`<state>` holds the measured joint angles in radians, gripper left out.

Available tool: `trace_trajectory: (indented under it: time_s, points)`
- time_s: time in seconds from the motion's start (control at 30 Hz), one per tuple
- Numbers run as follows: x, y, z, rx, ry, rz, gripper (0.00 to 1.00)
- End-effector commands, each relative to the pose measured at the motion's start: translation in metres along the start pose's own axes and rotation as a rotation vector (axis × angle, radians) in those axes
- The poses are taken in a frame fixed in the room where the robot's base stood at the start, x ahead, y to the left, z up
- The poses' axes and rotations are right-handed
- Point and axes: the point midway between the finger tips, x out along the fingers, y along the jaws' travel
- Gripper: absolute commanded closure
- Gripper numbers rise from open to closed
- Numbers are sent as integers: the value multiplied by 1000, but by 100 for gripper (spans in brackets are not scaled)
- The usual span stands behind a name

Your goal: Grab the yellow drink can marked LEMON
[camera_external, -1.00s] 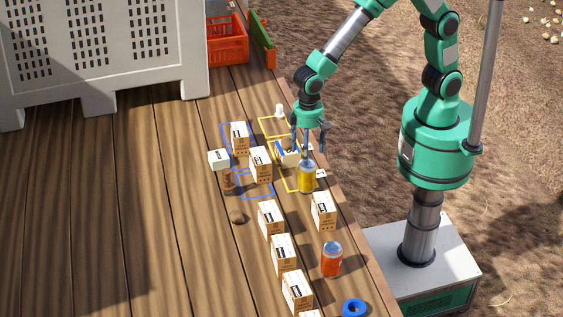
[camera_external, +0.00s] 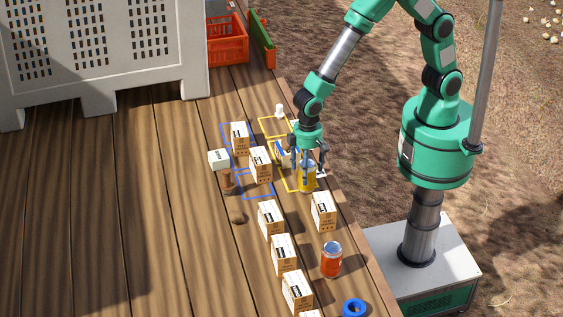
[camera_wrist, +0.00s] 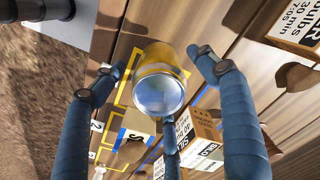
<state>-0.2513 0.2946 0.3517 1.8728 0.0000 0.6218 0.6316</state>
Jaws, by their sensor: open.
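The yellow can (camera_external: 307,177) stands upright on the wooden deck, by the front end of a yellow taped outline. Its lettering cannot be read. My gripper (camera_external: 308,160) is over the can, with its fingers open and coming down around its upper part. In the wrist view the can's silver lid and yellow side (camera_wrist: 160,75) show between the spread blue fingers of my gripper (camera_wrist: 157,85). There are visible gaps beside the can, and the fingers are not closed on it.
Several small cartons stand close by, one in front (camera_external: 323,211) and one to the left (camera_external: 260,164). A red-orange can (camera_external: 331,259) and a blue ring (camera_external: 354,308) are nearer the front. A white block (camera_external: 219,159) lies left. Open deck is farther left.

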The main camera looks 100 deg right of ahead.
Motion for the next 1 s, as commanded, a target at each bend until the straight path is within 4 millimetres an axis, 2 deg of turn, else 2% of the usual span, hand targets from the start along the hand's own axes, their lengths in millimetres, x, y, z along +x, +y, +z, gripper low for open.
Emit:
trace_trajectory:
  time_s: [0.4,0.8,1.0]
  points:
    - [4,0,1,0,-1,1,27]
    - [43,0,3,0,-2,2,27]
    - [53,0,3,0,-1,1,27]
